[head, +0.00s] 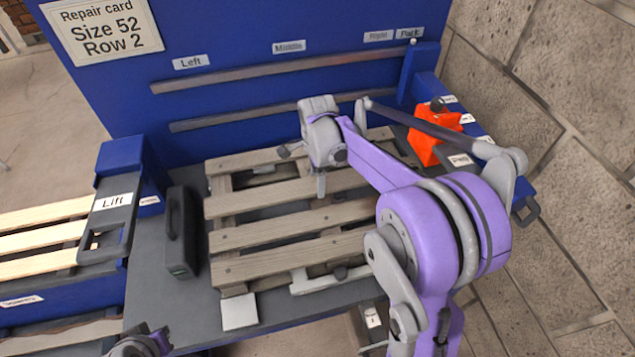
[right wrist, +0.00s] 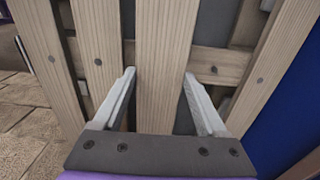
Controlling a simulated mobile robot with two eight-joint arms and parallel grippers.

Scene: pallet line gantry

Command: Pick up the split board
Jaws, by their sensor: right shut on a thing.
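A wooden pallet (head: 240,240) with several slats lies on the grey bench. My right gripper (head: 305,172) reaches down over its far part. In the right wrist view, my right gripper's fingers (right wrist: 159,74) stand on both sides of one pale slat (right wrist: 162,50), which still lies in line with its neighbours over a cross piece. In the head view this seems to be the second slat from the back (head: 250,197). I see no clear split in it. A piece of my left arm shows at the bottom left edge; its fingers cannot be made out.
A blue panel with a repair card (head: 100,32) reading "Size 52, Row 2" stands behind. A dark upright case (head: 181,235) stands left of the pallet. An orange object (head: 432,138) is at the right back. Pale boards (head: 45,240) lie at left, beside the "Lift" handle (head: 112,205).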

